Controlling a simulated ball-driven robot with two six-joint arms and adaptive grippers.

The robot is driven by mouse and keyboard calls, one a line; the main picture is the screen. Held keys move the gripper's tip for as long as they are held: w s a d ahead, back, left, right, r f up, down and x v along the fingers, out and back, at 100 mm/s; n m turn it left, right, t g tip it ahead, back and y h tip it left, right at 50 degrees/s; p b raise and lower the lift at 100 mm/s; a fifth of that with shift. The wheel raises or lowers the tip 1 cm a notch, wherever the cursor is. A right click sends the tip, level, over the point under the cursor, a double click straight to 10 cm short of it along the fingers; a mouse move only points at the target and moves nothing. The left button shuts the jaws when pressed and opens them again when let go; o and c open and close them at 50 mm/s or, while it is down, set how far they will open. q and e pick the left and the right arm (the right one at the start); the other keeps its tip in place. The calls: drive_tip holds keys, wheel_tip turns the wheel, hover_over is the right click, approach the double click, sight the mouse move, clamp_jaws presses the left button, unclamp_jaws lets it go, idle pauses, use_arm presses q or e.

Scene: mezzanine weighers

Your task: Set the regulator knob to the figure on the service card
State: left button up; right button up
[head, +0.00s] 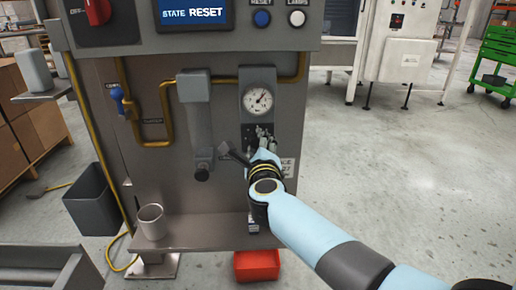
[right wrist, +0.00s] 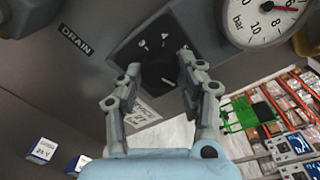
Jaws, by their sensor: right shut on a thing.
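My right gripper (head: 262,143) reaches the front panel just below a round pressure gauge (head: 258,100). In the right wrist view, the two fingers of my right gripper (right wrist: 160,66) stand on either side of the black regulator knob (right wrist: 157,74), shut on it. In the head view the gripper mostly hides the knob. The gauge (right wrist: 266,18) is marked in bar. A white card (head: 288,167), partly hidden by my arm, shows "27" on the panel. My left gripper is out of view.
A grey filter housing (head: 196,120) and yellow pipe (head: 164,112) are left of the gauge. A metal cup (head: 152,222) stands on the shelf (head: 200,236) below. A red bin (head: 256,266) is on the floor under it. Open floor lies to the right.

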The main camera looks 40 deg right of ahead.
drive_tip(key=shift+f+m+b, duration=0.2)
drive_tip(key=shift+m+b, duration=0.45)
drive_tip(key=shift+m, duration=1.15)
drive_tip(key=o, duration=1.1)
drive_tip(key=shift+r, duration=0.1)
drive_tip(key=shift+o, duration=0.2)
drive_tip(key=v, duration=1.2)
